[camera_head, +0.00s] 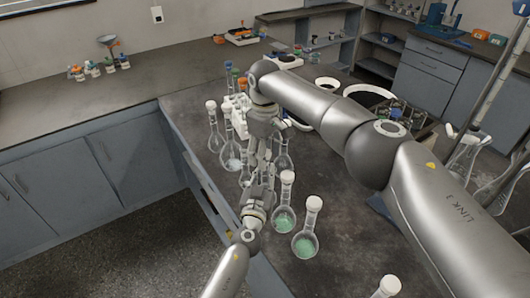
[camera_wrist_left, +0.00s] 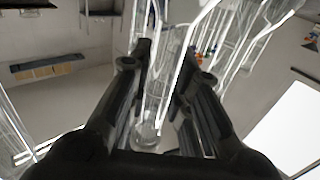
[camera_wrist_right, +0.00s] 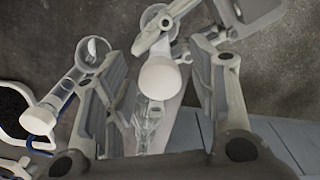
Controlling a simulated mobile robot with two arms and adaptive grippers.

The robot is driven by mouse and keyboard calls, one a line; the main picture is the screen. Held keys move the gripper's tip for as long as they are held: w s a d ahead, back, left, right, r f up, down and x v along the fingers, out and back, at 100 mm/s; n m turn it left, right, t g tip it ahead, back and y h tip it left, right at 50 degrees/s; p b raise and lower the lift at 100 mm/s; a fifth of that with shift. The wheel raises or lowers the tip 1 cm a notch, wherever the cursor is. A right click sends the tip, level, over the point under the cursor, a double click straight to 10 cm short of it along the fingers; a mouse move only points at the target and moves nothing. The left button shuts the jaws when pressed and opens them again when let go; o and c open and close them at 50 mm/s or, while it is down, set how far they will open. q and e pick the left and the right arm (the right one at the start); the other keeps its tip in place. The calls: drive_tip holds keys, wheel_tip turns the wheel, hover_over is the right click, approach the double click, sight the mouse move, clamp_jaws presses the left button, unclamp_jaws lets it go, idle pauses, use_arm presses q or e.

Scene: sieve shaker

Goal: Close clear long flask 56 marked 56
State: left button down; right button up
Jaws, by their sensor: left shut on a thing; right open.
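My left gripper (camera_head: 264,170) comes up from the bottom of the head view. It is shut on a clear long glass flask, whose glass shows between the fingers in the left wrist view (camera_wrist_left: 152,105). My right gripper (camera_head: 262,143) points down just above it. In the right wrist view its open fingers stand on both sides of a white stopper (camera_wrist_right: 160,78), with clear glass (camera_wrist_right: 147,118) below it. Whether the stopper is fully seated in the neck cannot be told. The marking 56 is not readable. The grippers hide most of the flask in the head view.
Two stoppered flasks with green liquid (camera_head: 283,218) (camera_head: 305,243) stand right of my left gripper. Clear stoppered flasks (camera_head: 230,155) stand to the left, near a white rack (camera_head: 238,103). Another white stopper (camera_head: 389,285) shows at the bottom. The dark worktop (camera_head: 340,205) is clear between.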

wheel_tip(320, 180, up, 12)
idle(0.5)
use_arm(q)
drive_tip(key=c, duration=1.3)
unclamp_jaws()
drive_tip(key=shift+o, duration=0.2)
drive_tip(key=shift+s, duration=0.1)
drive_tip(key=s+a, duration=0.2)
drive_tip(key=s, duration=0.9)
drive_tip(key=shift+s+a, duration=0.2)
drive_tip(key=shift+s, duration=0.1)
use_arm(e)
drive_tip(key=shift+f, duration=0.1)
